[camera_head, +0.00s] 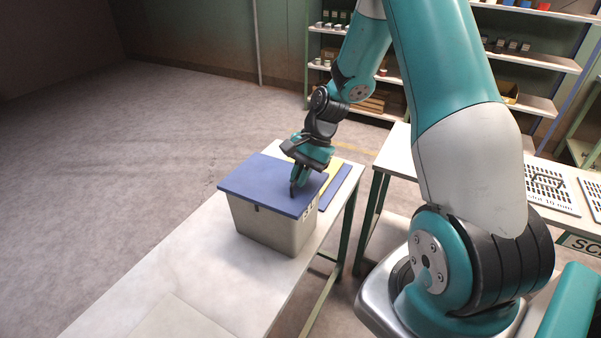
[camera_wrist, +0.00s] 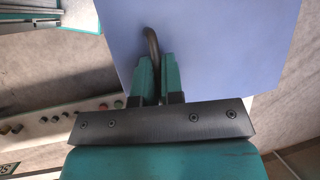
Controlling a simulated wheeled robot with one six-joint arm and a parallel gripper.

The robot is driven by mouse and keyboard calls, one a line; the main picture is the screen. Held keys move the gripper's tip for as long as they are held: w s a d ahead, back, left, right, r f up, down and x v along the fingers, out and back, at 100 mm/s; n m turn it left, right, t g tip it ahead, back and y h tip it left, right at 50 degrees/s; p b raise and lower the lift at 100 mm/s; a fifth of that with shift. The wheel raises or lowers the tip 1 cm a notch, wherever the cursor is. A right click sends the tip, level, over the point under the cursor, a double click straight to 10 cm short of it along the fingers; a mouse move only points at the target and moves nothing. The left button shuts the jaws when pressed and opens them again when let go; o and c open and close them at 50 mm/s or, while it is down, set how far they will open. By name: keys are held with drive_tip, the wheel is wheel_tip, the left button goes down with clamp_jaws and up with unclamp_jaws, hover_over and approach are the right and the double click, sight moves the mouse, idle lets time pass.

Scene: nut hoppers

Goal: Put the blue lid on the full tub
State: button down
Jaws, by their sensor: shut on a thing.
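The blue lid (camera_head: 262,184) lies flat over the top of a grey tub (camera_head: 268,228) on the white table. It covers the tub's opening, so the contents are hidden. Its edges look roughly lined up with the rim; I cannot tell whether it fully touches all round. My gripper (camera_head: 295,188) is above the right part of the lid, shut on its dark curved handle (camera_wrist: 152,42). In the wrist view, my gripper (camera_wrist: 157,74) has its fingers on either side of that handle, with the blue lid (camera_wrist: 215,45) filling the upper middle.
The white table (camera_head: 150,290) is mostly clear in front. Another bench (camera_head: 395,152) stands to the right. Stocked shelves (camera_head: 535,60) stand at the back.

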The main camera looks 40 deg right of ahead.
drive_tip(key=c, duration=1.2)
unclamp_jaws()
drive_tip(key=shift+o, duration=0.2)
drive_tip(key=v, duration=1.7)
drive_tip(key=shift+d+r+b, duration=0.15)
drive_tip(key=shift+b, duration=0.15)
